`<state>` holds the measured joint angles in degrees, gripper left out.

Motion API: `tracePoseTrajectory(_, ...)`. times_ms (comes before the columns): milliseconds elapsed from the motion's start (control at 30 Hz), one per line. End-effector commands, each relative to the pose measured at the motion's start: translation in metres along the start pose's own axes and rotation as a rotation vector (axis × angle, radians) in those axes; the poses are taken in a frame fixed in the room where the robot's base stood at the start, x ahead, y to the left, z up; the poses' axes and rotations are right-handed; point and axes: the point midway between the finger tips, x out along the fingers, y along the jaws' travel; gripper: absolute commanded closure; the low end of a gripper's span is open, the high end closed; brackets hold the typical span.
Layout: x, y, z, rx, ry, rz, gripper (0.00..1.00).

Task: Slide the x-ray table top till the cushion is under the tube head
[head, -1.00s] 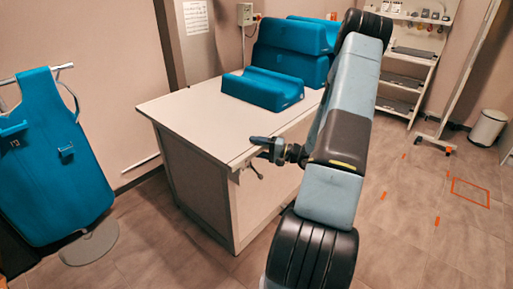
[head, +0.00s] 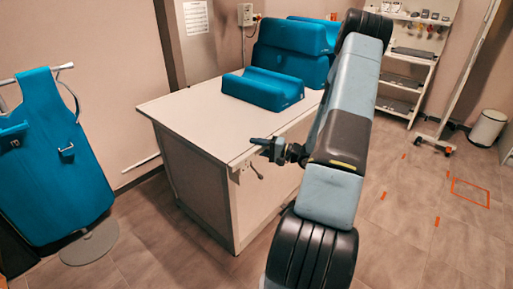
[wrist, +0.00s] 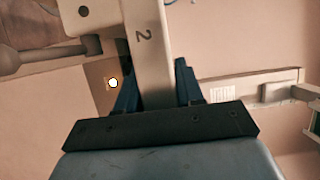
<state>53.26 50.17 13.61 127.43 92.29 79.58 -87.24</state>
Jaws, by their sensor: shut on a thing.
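The x-ray table top (head: 182,114) is a pale slab on a boxy base in the head view. A blue cushion (head: 262,92) with a hollowed top lies on it toward the back. My gripper (head: 267,142) is at the table's front right edge, low beside the top. In the wrist view my gripper (wrist: 155,88) is shut on a pale bar marked 2 (wrist: 144,50), which runs between its two fingers. The tube head is not seen in either view.
Larger blue cushions (head: 290,50) stand behind the table. A blue apron on a stand (head: 55,165) is at the left. A small lever (head: 256,170) hangs under the table edge. A shelf rack (head: 410,60) and a bin (head: 488,128) stand at the right, with open floor before them.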

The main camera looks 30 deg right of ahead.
Motion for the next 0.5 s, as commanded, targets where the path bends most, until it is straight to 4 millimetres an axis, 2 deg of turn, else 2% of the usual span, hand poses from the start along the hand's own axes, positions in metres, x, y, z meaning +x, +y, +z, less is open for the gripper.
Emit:
tracePoseTrajectory(133, -0.009, 0.003, -0.017, 0.0, 0.009, 0.007, 1.0)
tracePoseTrajectory(367, -0.009, 0.003, -0.015, 0.004, 0.005, 0.008, 1.0)
tracePoseTrajectory(400, -0.009, 0.004, -0.015, 0.004, 0.005, 0.008, 0.6)
tracePoseTrajectory(500, -0.009, 0.003, -0.016, 0.003, 0.006, 0.006, 0.51)
